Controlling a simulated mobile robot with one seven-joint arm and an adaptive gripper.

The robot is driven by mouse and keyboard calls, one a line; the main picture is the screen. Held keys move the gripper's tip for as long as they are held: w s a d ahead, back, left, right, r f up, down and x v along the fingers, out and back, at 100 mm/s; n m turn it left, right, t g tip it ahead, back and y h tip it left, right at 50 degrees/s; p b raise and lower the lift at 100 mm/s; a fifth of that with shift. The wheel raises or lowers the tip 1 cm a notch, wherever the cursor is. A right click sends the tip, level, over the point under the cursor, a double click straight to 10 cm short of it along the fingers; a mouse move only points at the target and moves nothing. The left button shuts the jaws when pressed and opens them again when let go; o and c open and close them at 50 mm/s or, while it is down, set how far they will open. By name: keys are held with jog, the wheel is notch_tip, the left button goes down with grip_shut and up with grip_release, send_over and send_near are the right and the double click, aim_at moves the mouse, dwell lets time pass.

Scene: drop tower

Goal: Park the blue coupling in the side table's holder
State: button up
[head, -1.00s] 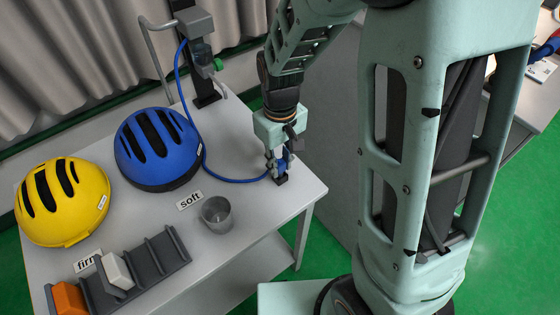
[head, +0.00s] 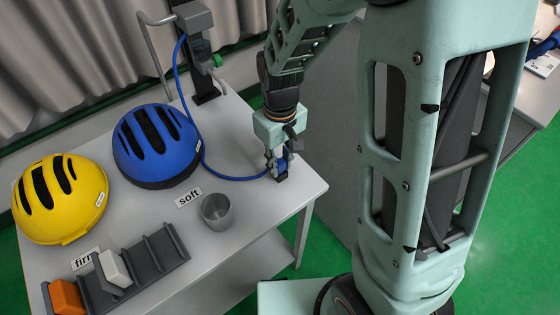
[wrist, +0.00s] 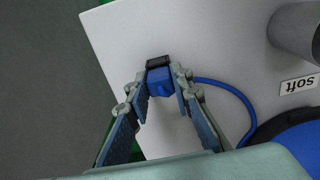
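The blue coupling (wrist: 160,82) is at the side table's right end, with a blue hose running from it. It also shows in the head view (head: 282,164). A small dark holder (wrist: 159,61) is right at the coupling's far end, near the table edge; how deep the coupling sits in it cannot be told. My gripper (wrist: 162,78) points down at the table, its fingers on both sides of the coupling. The pads appear to touch the coupling's sides, so the gripper looks shut on it. In the head view my gripper (head: 277,163) partly covers the coupling.
The side table (head: 255,215) also bears a blue helmet (head: 155,145), a yellow helmet (head: 60,200), a grey cup (head: 216,211), a "soft" sign (head: 188,198) and a dark rack (head: 150,262) with blocks. A post with a grey box (head: 193,15) stands behind. The blue hose (head: 235,178) crosses the tabletop.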

jog(key=o, duration=0.4)
jog(key=shift+o, duration=0.2)
notch_tip(320, 180, up, 12)
dwell(0.4)
